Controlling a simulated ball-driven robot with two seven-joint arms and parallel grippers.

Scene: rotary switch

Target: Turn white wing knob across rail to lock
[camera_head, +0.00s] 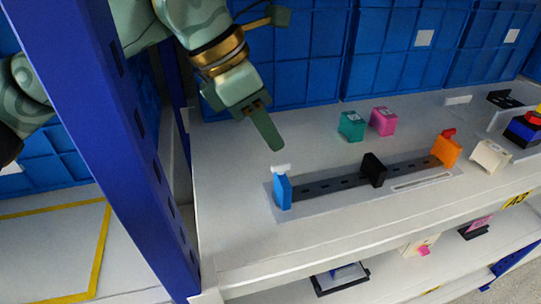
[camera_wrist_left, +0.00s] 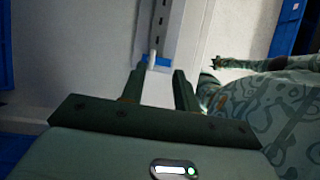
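The white wing knob (camera_head: 281,168) sits on top of a blue block (camera_head: 283,191) at the left end of a dark slotted rail (camera_head: 330,183). In the left wrist view the knob (camera_wrist_left: 153,57) shows end-on as a narrow white bar, roughly in line with the rail (camera_wrist_left: 162,25); its exact angle is hard to tell. My left gripper (camera_head: 272,142) is above and behind the knob, apart from it. In the left wrist view its two fingers (camera_wrist_left: 159,73) are spread with nothing between them, and the knob lies just beyond the tips.
A black block (camera_head: 373,170) and an orange block (camera_head: 446,150) with a red knob (camera_head: 448,133) stand farther right on the rail. Teal (camera_head: 351,126) and pink (camera_head: 383,121) blocks stand behind. A blue shelf post (camera_head: 125,130) rises at left. The shelf around the knob is clear.

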